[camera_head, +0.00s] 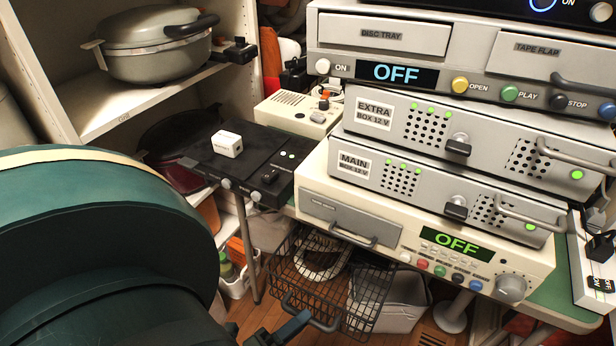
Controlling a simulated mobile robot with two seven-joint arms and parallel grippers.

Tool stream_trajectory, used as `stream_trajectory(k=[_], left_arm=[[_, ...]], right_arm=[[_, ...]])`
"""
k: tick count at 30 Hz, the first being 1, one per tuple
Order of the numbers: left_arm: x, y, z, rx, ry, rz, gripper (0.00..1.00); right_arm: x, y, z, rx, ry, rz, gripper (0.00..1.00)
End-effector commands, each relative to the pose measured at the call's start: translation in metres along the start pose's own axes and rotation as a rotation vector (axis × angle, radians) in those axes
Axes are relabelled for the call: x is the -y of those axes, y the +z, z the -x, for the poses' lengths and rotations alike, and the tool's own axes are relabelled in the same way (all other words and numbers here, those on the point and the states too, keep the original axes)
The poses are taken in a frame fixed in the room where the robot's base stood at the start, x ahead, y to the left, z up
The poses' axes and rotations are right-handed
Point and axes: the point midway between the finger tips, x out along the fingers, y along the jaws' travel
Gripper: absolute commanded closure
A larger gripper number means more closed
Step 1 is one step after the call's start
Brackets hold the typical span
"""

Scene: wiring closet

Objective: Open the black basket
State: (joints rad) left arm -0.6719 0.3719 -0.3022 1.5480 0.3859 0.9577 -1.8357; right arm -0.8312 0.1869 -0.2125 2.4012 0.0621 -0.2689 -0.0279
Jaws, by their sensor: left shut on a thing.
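The black basket (373,290) is a wire drawer under the desk, below the cream device. Its wire front and part of its inside show. A pale coiled cable (322,262) lies in it. A dark curved handle (328,327) is on its front. My left gripper (298,321) is at the bottom of the view, shut on the left part of this handle. My large teal arm fills the left foreground and hides part of the floor. My right gripper is not in view.
On the desk stand stacked grey boxes (430,130), the cream device with a green OFF display (456,240), and a black flat unit (262,150) bearing a white cube (227,144). A pale bin (400,312) stands below, right of the basket. Some wooden floor (250,318) is free.

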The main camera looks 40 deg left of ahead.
Motion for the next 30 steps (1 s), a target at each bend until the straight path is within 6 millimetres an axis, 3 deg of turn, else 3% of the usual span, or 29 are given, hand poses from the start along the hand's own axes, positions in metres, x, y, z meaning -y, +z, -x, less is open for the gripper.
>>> stream_trajectory(k=[14,15,22,30], left_arm=[[0.0008,-0.0029,0.0061,0.001,0.0,0.001,1.0],[0.0008,-0.0029,0.0061,0.001,0.0,0.001,0.86],[0.0009,-0.0026,0.0059,0.001,0.0,0.0,0.67],[0.0009,-0.0024,0.0069,0.001,0.0,0.0,0.66]], right_arm=[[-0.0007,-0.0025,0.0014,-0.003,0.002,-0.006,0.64],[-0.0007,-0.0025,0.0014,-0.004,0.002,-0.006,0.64],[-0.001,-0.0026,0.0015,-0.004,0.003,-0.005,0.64],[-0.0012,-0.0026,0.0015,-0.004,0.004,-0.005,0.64]])
